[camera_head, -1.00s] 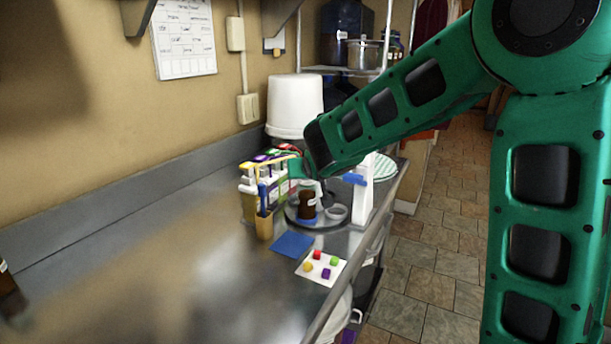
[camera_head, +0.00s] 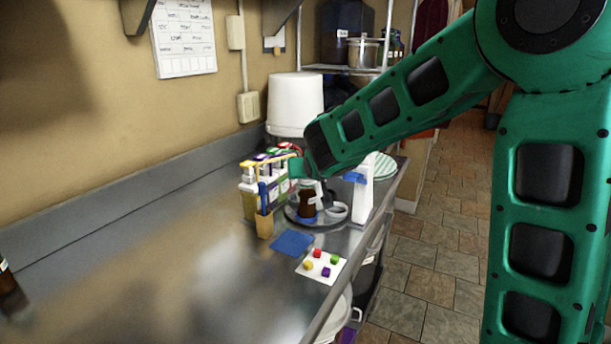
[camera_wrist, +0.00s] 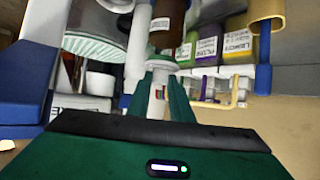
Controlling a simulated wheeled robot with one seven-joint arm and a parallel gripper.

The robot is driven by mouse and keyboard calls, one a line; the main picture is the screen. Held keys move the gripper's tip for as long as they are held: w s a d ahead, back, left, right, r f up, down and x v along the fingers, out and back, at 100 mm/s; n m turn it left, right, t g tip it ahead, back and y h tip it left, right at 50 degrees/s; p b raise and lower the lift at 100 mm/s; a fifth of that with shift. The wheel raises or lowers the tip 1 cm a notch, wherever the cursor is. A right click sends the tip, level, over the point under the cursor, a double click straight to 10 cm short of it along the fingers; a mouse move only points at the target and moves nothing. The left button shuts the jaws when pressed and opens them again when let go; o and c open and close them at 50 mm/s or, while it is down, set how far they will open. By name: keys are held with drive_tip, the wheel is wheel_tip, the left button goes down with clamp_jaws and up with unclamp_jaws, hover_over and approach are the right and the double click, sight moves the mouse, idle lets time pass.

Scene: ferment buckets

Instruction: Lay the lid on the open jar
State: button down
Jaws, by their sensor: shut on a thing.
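The brown glass jar (camera_head: 306,205) stands on a round grey tray (camera_head: 292,217) on the steel counter, and its amber side with a white label also shows in the wrist view (camera_wrist: 168,34). My gripper (camera_wrist: 162,82) is shut on a pale, disc-shaped lid (camera_wrist: 160,63) by its narrow stem. The lid is close by the jar's end in the wrist view; I cannot tell whether they touch. In the head view my arm's end hides most of the gripper and the lid.
Pump bottles (camera_head: 248,200) with coloured tops stand left of the tray. A tan cup (camera_head: 264,227) with a blue-handled tool is in front of them. A white ring (camera_head: 337,210) lies right of the jar, beside a white stand (camera_head: 364,195).

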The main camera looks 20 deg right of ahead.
drive_tip(key=shift+f, duration=0.5)
idle(2.2)
drive_tip(key=c, duration=1.5)
unclamp_jaws()
drive_tip(key=shift+o, duration=0.6)
drive_tip(key=o, duration=0.4)
drive_tip(key=shift+c, duration=0.2)
drive_tip(key=shift+r, duration=0.1)
drive_tip(key=shift+r, duration=3.9)
